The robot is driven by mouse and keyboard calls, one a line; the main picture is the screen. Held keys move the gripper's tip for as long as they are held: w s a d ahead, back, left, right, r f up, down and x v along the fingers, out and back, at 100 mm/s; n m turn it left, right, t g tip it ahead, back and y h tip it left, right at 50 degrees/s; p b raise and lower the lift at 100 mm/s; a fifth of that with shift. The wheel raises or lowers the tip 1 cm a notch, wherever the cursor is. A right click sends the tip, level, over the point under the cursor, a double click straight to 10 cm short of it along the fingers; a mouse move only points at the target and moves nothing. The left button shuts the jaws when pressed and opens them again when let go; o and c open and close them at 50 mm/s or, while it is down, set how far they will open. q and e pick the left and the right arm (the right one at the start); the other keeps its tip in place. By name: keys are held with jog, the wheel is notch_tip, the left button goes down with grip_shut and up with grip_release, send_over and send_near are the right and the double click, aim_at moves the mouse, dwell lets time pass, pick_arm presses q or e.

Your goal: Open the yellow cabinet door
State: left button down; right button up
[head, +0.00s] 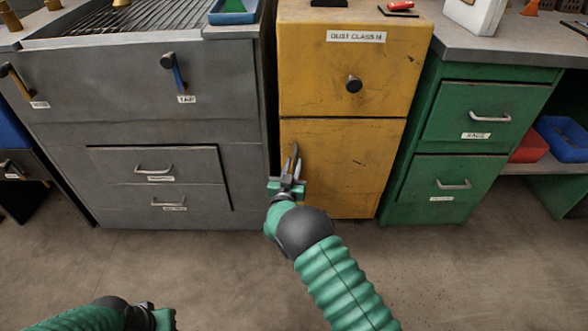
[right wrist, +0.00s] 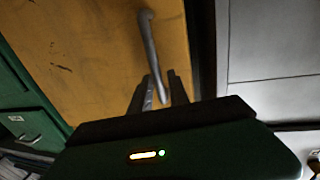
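The yellow cabinet (head: 345,175) stands between a grey unit and a green drawer unit. Its lower door is shut, with a thin upright metal handle (head: 297,155) near the left edge; the handle also shows in the right wrist view (right wrist: 149,45). My right gripper (head: 288,172) is at the lower part of this handle. In the right wrist view, its fingers (right wrist: 160,90) are on either side of the handle's end and look apart. Contact is hard to tell. Part of my left gripper (head: 165,318) shows at the bottom left; its fingers are hidden.
The grey unit (head: 170,130) is close on the left, the green drawer unit (head: 455,150) on the right. The floor (head: 220,270) in front is clear. Red and blue bins (head: 563,138) sit far right.

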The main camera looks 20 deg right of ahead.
jog(key=shift+x, duration=1.15)
jog(key=shift+d, duration=0.1)
jog(key=shift+s, duration=0.1)
grip_shut()
dwell(0.3)
